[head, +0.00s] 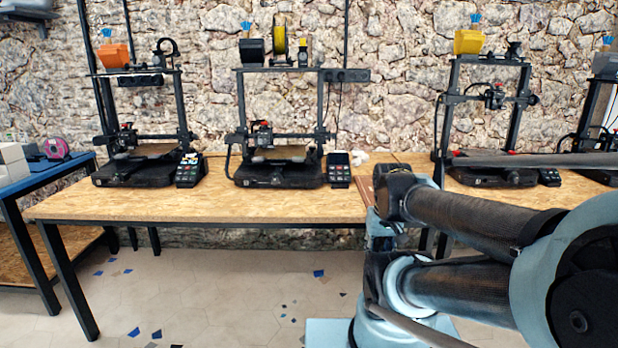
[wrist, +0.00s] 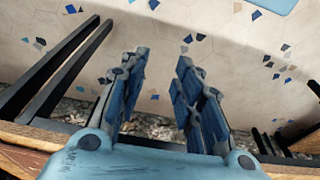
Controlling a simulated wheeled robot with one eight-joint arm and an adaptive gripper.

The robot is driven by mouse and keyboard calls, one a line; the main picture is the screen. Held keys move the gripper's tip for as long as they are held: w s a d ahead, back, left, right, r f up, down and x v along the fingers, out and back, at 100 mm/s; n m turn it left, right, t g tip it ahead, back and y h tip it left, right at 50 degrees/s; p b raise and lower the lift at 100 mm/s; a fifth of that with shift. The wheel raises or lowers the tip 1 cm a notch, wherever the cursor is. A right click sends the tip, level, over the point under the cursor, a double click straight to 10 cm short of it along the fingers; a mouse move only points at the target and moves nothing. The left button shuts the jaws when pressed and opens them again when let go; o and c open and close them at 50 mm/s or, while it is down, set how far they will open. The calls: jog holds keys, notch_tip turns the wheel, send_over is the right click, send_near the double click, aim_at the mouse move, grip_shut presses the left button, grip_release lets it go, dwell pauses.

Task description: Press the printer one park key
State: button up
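Several black 3D printers stand in a row on the wooden table (head: 230,206). The left printer (head: 130,175) has a small control panel with keys (head: 188,173) at its right front corner. The second printer (head: 275,176) has a similar panel (head: 339,171), and the third printer (head: 490,177) has one too (head: 549,177). The key labels are too small to read, and I cannot tell which printer is number one. My gripper (wrist: 162,58) is open and empty in the wrist view, above the floor by a table edge. I cannot make it out in the head view.
My arm covers the table's right part in the head view. A blue-topped table (head: 45,165) with a pink spool (head: 56,148) stands at the left. The table strip before the left two printers is clear. A stone wall is behind.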

jog(key=shift+w, duration=0.1)
grip_shut()
dwell(0.9)
